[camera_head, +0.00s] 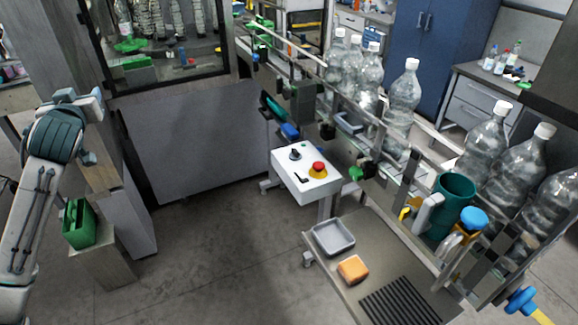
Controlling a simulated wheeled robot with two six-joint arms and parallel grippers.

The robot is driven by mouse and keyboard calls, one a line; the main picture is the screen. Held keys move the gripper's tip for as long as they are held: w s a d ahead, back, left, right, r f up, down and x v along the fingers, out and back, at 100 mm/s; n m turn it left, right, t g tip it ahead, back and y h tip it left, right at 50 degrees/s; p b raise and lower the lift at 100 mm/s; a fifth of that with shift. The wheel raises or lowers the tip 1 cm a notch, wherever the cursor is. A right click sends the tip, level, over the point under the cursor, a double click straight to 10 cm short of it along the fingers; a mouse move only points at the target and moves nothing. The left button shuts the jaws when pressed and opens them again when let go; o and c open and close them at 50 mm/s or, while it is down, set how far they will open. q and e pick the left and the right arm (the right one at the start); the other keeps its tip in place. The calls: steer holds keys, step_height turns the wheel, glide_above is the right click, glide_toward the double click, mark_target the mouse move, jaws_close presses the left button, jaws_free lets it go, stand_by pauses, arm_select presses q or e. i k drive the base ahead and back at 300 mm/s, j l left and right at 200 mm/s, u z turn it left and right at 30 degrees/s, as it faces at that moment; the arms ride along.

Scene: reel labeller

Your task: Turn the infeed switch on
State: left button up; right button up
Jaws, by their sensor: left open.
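A white control box (306,172) stands on a post at the middle, beside the conveyor. On its top are a black rotary knob (295,153), a red mushroom button (318,168) on a yellow base and a small black switch lever (301,178) near the front edge. No label is readable, so I cannot tell which control is the infeed switch or its setting. My left gripper (90,130) is open at the far left, well apart from the box, partly hidden by its own wrist. My right gripper is out of view.
The conveyor (435,185) with several clear bottles (404,92) runs along the right. A low table (340,280) with a grey tray (333,238) and orange sponge (353,269) stands in front. A green container (79,224) is near my left arm. Floor between is clear.

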mark_target(295, 155)
steer(key=i+l+z, duration=0.25)
steer(key=l, duration=0.15)
steer(key=i+l+z, duration=0.1)
steer(key=l+z, duration=0.15)
steer(key=i+l+z, duration=0.2)
steer(key=l, duration=0.2)
